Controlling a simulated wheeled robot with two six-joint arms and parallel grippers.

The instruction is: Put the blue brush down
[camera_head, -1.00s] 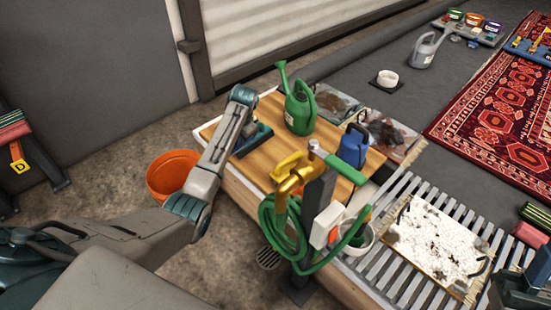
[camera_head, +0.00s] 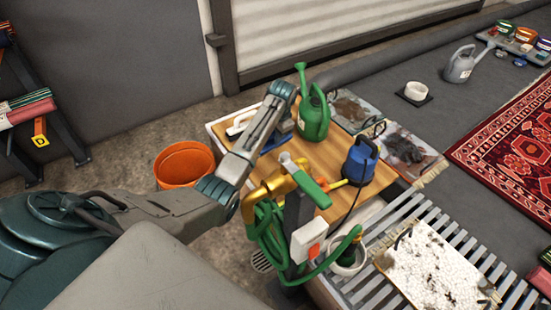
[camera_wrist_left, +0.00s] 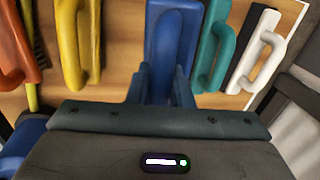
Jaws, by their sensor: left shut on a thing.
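My left gripper (camera_wrist_left: 160,82) is shut on the blue brush (camera_wrist_left: 172,35), seen from above in the left wrist view. The brush lies over the wooden board (camera_wrist_left: 133,99), between a teal brush (camera_wrist_left: 214,45) and a yellow one (camera_wrist_left: 78,45). Whether it touches the board I cannot tell. A white brush (camera_wrist_left: 265,58) is beyond the teal one, and an orange-red brush (camera_wrist_left: 17,45) is at the far left. In the head view my left forearm mostly hides the gripper. A blue part (camera_head: 279,138) shows beside it, left of the green watering can (camera_head: 313,115). My right gripper is out of view.
A blue pump-like device (camera_head: 360,160) stands on the board's right. A brass tap with a green hose (camera_head: 268,228) stands in front. An orange bucket (camera_head: 184,165) is on the floor left of the table. Slatted grating (camera_head: 352,288) lies right, with a dirty white mat (camera_head: 432,268).

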